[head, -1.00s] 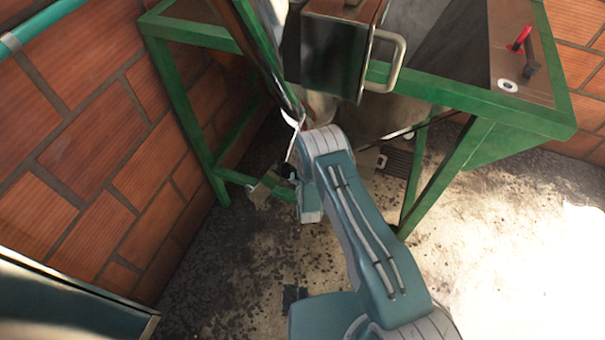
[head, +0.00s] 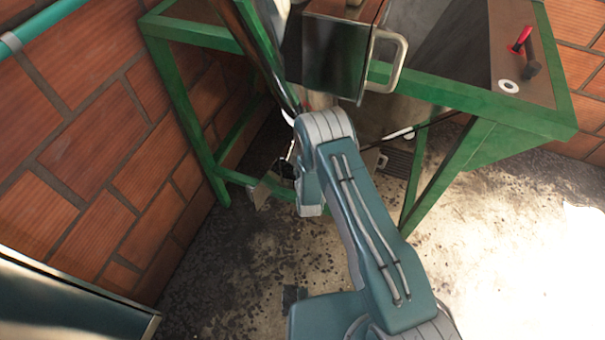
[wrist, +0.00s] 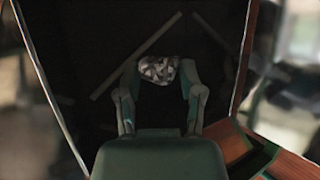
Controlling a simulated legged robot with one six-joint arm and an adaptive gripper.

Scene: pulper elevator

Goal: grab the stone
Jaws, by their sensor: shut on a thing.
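The stone (wrist: 158,69) is a light, faceted lump with dark patches, seen in the wrist view in front of a dark background. My gripper (wrist: 158,75) has one finger on each side of it and is shut on it. The stone sits at the fingertips. In the head view my arm shows, but the stone is not clearly visible and the gripper is mostly hidden behind the arm.
A green metal frame (head: 480,115) stands around my arm, with a metal box (head: 335,55) and its handle above. A brick wall (head: 70,140) is at the left. In the wrist view a thin bar (wrist: 135,57) lies behind the gripper. Stained floor is open at lower right.

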